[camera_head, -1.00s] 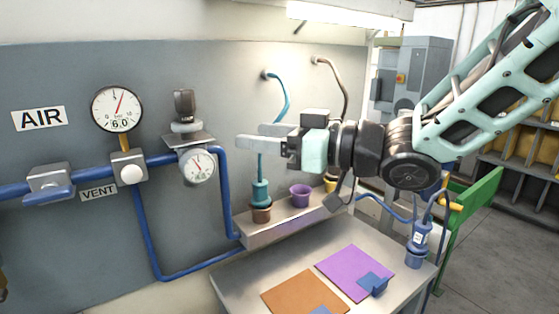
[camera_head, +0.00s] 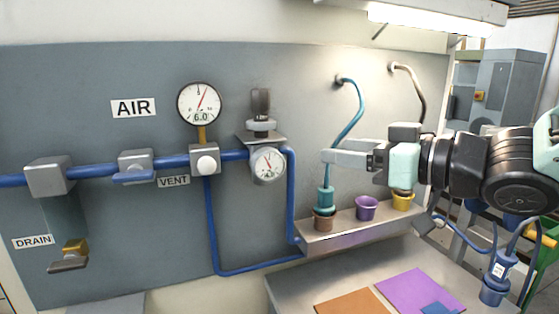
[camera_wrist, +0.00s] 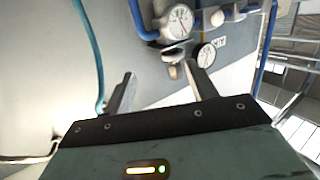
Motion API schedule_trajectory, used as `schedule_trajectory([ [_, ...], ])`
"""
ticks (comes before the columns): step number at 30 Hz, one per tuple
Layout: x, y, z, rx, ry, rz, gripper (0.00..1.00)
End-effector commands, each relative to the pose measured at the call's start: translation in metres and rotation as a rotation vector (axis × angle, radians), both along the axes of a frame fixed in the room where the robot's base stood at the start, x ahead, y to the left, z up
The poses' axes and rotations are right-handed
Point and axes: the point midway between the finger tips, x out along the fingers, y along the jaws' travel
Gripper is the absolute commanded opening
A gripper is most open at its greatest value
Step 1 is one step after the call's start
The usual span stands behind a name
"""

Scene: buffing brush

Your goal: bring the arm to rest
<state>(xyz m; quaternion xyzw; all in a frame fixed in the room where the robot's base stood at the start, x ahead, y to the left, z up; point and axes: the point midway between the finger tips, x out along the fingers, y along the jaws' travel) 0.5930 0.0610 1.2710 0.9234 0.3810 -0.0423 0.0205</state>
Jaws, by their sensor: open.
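My arm comes in from the right in the head view. My gripper (camera_head: 345,157) is held in the air in front of the wall panel, above the shelf of cups, with its fingers toward the left. In the wrist view my gripper (camera_wrist: 160,88) has its two fingers spread apart, with nothing between them. Past the fingertips the wrist view shows the dials and blue pipe on the wall. The fingers touch nothing that I can see.
A shelf (camera_head: 345,238) holds a brown cup with a teal tool (camera_head: 326,200), a purple cup (camera_head: 367,208) and a yellow cup (camera_head: 403,201). Below is a bench with an orange mat (camera_head: 352,302) and a purple mat (camera_head: 415,290).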

Motion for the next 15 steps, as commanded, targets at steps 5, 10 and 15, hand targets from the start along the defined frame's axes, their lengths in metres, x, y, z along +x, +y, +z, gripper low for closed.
schedule_trajectory([
  [5, 0.004, 0.004, -0.062, -0.205, 0.201, -0.161, 0.57],
  [10, -0.032, 0.004, -0.131, -0.449, 0.477, -0.239, 0.57],
  [15, -0.105, 0.003, -0.184, -0.694, 0.778, -0.204, 0.57],
])
